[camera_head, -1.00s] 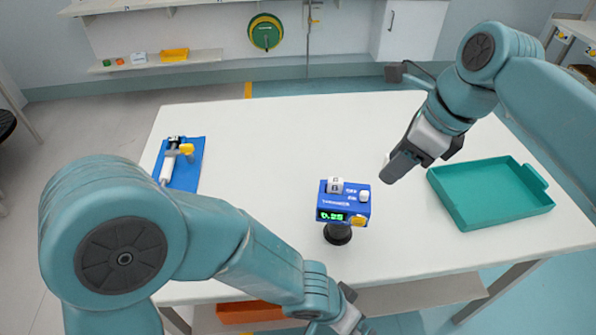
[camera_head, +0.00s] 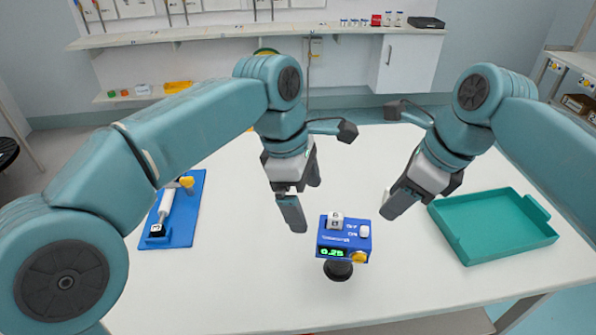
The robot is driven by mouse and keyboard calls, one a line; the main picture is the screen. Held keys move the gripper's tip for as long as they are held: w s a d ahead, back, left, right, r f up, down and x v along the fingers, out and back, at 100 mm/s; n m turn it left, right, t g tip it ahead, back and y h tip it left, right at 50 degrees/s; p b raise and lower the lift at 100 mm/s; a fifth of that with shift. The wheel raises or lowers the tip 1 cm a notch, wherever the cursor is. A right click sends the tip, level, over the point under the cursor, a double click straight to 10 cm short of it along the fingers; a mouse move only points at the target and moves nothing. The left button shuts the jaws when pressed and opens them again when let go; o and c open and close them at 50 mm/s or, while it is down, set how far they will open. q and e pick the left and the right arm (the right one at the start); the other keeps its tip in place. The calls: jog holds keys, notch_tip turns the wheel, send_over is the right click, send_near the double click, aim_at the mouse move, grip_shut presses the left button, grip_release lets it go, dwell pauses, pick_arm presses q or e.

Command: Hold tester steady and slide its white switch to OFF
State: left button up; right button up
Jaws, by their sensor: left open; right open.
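The tester (camera_head: 333,239) is a small blue box on a round black stand (camera_head: 338,271) on the white table. Its front shows a green-lit readout (camera_head: 331,252) and a yellow knob (camera_head: 358,257). On top are a pale marked block (camera_head: 335,220) and a small white piece (camera_head: 364,231) beside white lettering; I cannot tell which is the switch or its position. My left gripper (camera_head: 302,202) is open and empty, pointing down, just left of and above the tester. My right gripper (camera_head: 420,196) is open and empty, up and right of the tester. Neither visibly touches it.
A teal tray (camera_head: 476,254) lies at the table's right. A blue mat (camera_head: 184,226) with a white and black tool (camera_head: 163,211) lies at the left, partly behind my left arm. The white table (camera_head: 245,280) is clear in front of and left of the tester.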

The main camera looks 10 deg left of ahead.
aim_at(329, 234)
pick_arm(q)
jog(key=shift+n+h, duration=0.7)
jog(key=shift+h, duration=0.1)
jog(key=x, duration=0.4)
jog(key=w+x, duration=0.1)
jog(key=x, duration=0.7)
jog(key=shift+w+f, duration=0.35)
jog(key=shift+s+d+f, duration=0.1)
jog(key=shift+c, duration=0.3)
